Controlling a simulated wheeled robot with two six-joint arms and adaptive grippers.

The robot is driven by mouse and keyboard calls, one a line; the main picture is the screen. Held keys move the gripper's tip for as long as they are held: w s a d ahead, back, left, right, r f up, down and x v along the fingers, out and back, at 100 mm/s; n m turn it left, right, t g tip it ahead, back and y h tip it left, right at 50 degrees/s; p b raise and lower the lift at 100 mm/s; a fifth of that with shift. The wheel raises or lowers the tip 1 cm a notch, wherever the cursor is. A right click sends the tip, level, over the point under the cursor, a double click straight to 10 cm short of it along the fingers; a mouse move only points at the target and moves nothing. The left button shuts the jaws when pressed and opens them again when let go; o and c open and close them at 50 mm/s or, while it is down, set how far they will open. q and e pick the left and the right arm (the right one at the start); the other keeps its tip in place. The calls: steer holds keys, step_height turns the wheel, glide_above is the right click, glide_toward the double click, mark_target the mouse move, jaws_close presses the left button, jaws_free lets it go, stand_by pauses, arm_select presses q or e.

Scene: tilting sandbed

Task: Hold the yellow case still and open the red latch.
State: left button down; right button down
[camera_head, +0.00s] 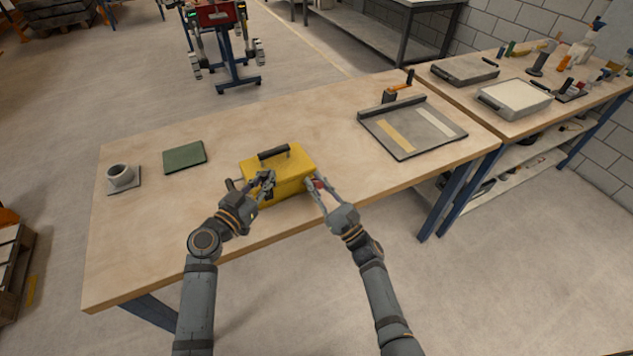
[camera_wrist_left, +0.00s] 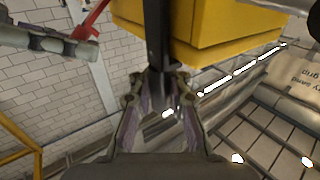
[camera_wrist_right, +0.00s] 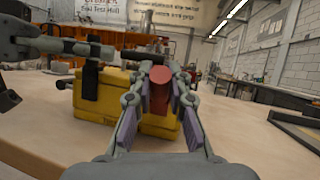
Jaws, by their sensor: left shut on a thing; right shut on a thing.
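The yellow case (camera_head: 296,160) stands on the wooden table with a black handle (camera_head: 273,152) on top. My left gripper (camera_head: 266,182) is at the front of the case, shut on a dark upright bar (camera_wrist_left: 157,35) there. My right gripper (camera_head: 315,184) is at the case's right end, shut on the red latch (camera_wrist_right: 160,92). The latch also shows in the left wrist view (camera_wrist_left: 92,20), beside the case (camera_wrist_left: 225,25). In the head view the fingers partly cover the latch, and the left gripper covers part of the case front.
A grey mug (camera_head: 121,174) on a small mat and a green book-like item (camera_head: 184,157) lie to the left. A grey tray (camera_head: 412,128) lies to the right at the back. The table's front edge is close to the case. A second table (camera_head: 545,115) holds more items.

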steer(key=shift+s+f, duration=0.1)
steer(key=c, duration=1.3)
jaws_free()
steer(key=shift+o, duration=0.2)
steer(key=shift+d+f, duration=0.1)
steer(key=v, duration=1.2)
arm_select(q)
steer(key=c, duration=1.2)
jaws_free()
